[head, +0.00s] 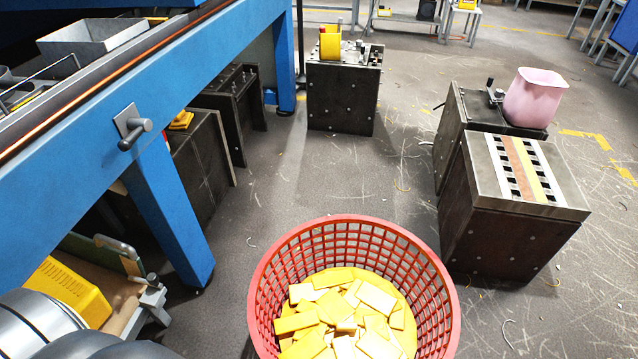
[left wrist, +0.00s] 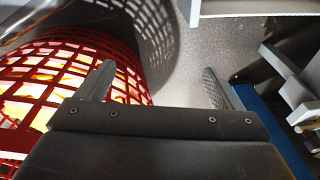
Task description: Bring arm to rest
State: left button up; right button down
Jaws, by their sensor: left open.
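My left arm (head: 45,325) shows at the lower left corner of the head view, but its gripper is outside that view. In the left wrist view my left gripper (left wrist: 162,85) is open, with its two fingers apart and bare floor between them. Nothing is held. A red basket (left wrist: 70,75) stands to the left of the fingers, close to the left finger; I cannot tell whether they touch. My right gripper is not in view.
The red basket (head: 350,228) holds yellow pieces (head: 345,310). A blue-legged bench (head: 165,200) stands left, with a yellow container (head: 65,290) near its foot. Dark stands (head: 510,225) are at right, one bearing a pink container (head: 535,98). The middle floor (head: 350,175) is clear.

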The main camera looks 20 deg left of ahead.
pick_arm(q)
jog(key=s+f, duration=0.7)
jog(key=f, duration=0.1)
jog(key=s+d+r+p, duration=0.1)
jog(key=s+r+p, duration=0.4)
jog(key=r+p, duration=0.3)
jog(key=p, duration=0.4)
jog(key=shift+g, duration=0.4)
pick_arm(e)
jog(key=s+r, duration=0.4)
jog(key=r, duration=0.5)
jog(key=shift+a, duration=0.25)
pick_arm(q)
jog(key=shift+d, duration=0.1)
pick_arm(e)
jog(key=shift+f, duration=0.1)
